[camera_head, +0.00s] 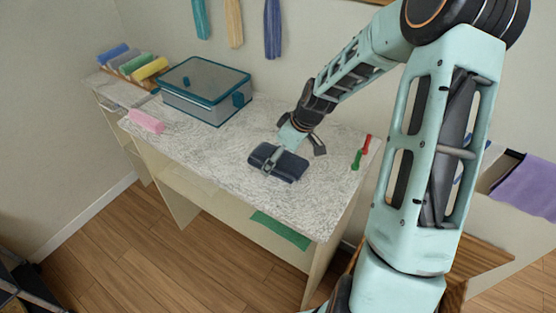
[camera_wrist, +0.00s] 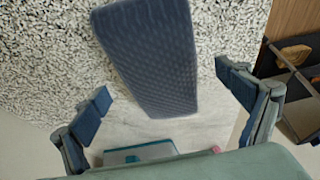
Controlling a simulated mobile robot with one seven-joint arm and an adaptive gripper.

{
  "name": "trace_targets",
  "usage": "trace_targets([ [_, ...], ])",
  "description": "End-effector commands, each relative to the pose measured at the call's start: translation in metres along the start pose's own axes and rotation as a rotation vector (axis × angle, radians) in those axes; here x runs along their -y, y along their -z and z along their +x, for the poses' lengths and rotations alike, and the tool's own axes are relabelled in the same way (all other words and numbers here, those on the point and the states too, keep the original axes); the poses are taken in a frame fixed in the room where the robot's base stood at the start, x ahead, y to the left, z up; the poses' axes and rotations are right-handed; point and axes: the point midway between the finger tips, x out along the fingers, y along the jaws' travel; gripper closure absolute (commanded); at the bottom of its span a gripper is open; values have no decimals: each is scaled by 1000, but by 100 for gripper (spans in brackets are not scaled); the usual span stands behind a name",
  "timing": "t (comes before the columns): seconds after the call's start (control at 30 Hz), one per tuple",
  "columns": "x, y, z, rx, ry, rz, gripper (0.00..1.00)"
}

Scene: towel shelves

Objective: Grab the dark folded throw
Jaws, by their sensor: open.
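The dark folded throw (camera_head: 290,168) is a navy, flat bundle lying on the speckled white counter (camera_head: 215,160), near its front edge. In the wrist view the throw (camera_wrist: 150,55) shows a ribbed weave and runs from the top edge down between my fingers. My gripper (camera_head: 295,153) is open at the throw, with one finger overlapping it in the head view and the other off to its right. In the wrist view my gripper (camera_wrist: 163,86) has a finger on each side of the throw, with gaps. Whether either finger touches it I cannot tell.
A blue-rimmed glass box (camera_head: 205,90) stands behind left on the counter. A pink roll (camera_head: 146,121) lies near the left end. A red and a green item (camera_head: 361,152) lie to the right. Towels hang on the wall above. A green cloth (camera_head: 280,230) is on the shelf below.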

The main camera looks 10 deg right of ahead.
Motion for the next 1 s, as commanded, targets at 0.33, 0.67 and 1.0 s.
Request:
trace_targets([
  [0.33,0,0,10,0,-1,0,7],
  [0.67,0,0,10,0,-1,0,41],
  [1.0,-1,1,9,-1,-2,-1,62],
])
